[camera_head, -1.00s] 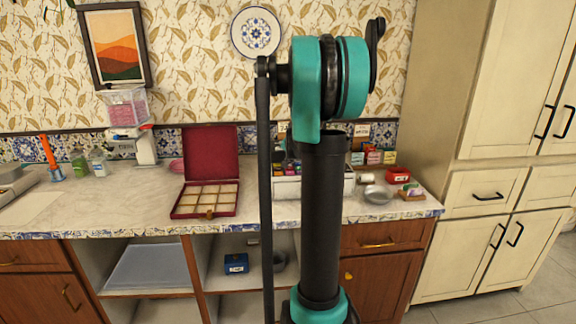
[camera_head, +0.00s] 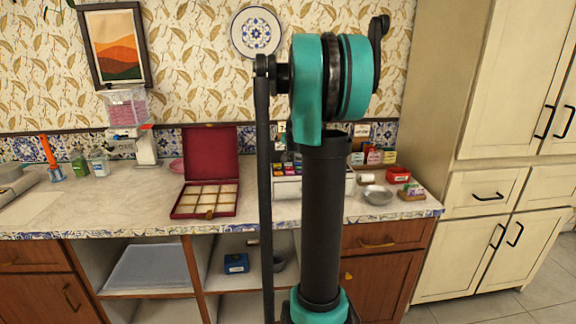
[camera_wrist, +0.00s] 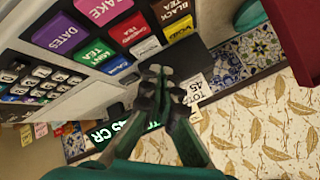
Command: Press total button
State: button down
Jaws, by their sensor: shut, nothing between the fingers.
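The cash register, partly hidden behind my arm, stands on the counter in the head view (camera_head: 287,187). Its coloured keys fill the upper left of the wrist view: a purple "DATES" key (camera_wrist: 62,34), a pink "CAKE" key (camera_wrist: 103,8), a green "EASY TEA" key (camera_wrist: 95,54) and others. A white tag reading "45" with partly hidden lettering (camera_wrist: 196,90) is right of my fingers. A green-lit display ending in "45 CR" (camera_wrist: 115,131) is below. My gripper (camera_wrist: 162,72) is shut and empty, its tips over the register's dark edge. Contact cannot be told. No total button can be clearly made out.
The open red compartment box (camera_head: 206,209) is left of the register. A grey bowl (camera_head: 378,196) and a red tin (camera_head: 398,174) are to its right. A scale (camera_head: 145,147) stands farther left. Bare counter lies at the front left.

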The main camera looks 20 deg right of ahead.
aim_at(288, 165)
jog(key=shift+r, duration=2.15)
